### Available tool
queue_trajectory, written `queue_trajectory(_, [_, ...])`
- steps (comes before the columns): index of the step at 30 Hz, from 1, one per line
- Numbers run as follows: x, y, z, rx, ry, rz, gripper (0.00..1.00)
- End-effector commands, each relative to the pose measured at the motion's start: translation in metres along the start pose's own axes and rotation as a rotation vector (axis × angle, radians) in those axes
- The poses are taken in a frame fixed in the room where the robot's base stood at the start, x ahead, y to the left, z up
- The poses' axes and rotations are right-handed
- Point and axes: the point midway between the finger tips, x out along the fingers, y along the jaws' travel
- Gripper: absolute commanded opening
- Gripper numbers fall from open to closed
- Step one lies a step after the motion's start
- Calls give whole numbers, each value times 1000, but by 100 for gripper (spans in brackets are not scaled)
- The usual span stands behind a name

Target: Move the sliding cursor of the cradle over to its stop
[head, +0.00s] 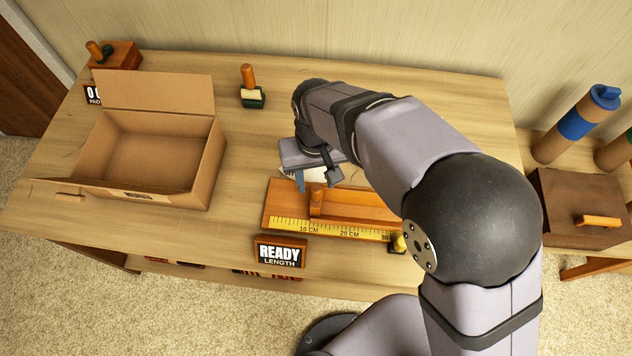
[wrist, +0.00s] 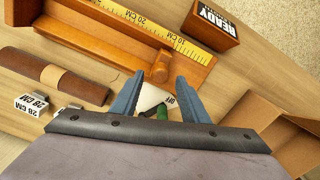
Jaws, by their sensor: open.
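The wooden cradle (head: 283,205) lies on the bench with a yellow ruler along its front; it also shows in the wrist view (wrist: 120,25). Its cursor, an upright wooden piece with a round knob (head: 316,198), stands near the 10 CM mark. In the wrist view the cursor's knob (wrist: 160,70) lies just beyond and between my fingertips. My gripper (head: 317,183) is open behind the cursor, with blue fingers apart (wrist: 158,82). I cannot tell whether a finger touches the knob. My arm hides the cradle's right end, and I cannot make out the stop.
A black and yellow piece (head: 397,244) sits by the cradle's right end. A READY LENGTH sign (head: 280,252) stands in front. An open cardboard box (head: 215,165) is at left. In the wrist view, a brown roll (wrist: 40,72) and 28 CM tags (wrist: 32,104) lie behind the cradle.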

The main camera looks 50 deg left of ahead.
Motion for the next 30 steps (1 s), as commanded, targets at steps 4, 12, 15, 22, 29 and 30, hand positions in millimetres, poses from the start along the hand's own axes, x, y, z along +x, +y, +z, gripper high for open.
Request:
queue_trajectory(4, [18,0,1,0,-4,1,41])
queue_trajectory(12, [35,0,1,-1,0,0,41])
queue_trajectory(15, [36,0,0,-1,0,0,41])
queue_trajectory(22, [36,0,0,-1,0,0,24])
queue_trajectory(29, [36,0,0,-1,0,0,0])
queue_trajectory(30, [36,-1,0,-1,0,0,0])
